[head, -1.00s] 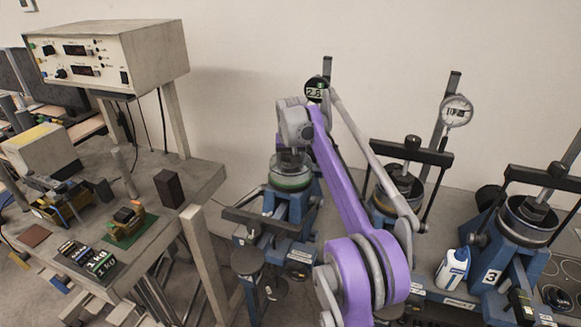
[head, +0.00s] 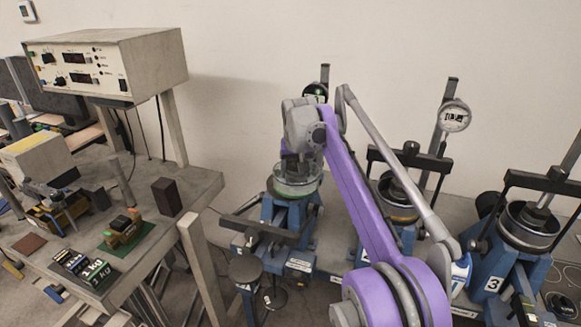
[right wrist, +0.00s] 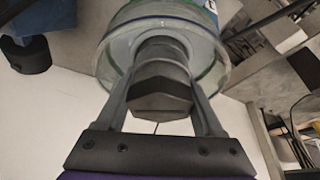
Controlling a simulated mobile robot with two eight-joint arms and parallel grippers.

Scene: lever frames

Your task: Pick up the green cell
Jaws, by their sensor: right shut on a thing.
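The green cell (head: 297,181) is a clear round vessel with green rings, at the blue stand (head: 285,212) left of centre in the head view. My right gripper (right wrist: 161,52) is shut on its grey top part, with a finger on each side. In the head view my wrist hides part of the cell's top. I cannot tell whether its bottom is clear of the stand. My left gripper is not in view.
Two more blue stands with cells (head: 398,205) (head: 528,228), crossbars and dial gauges (head: 454,116) stand to the right.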

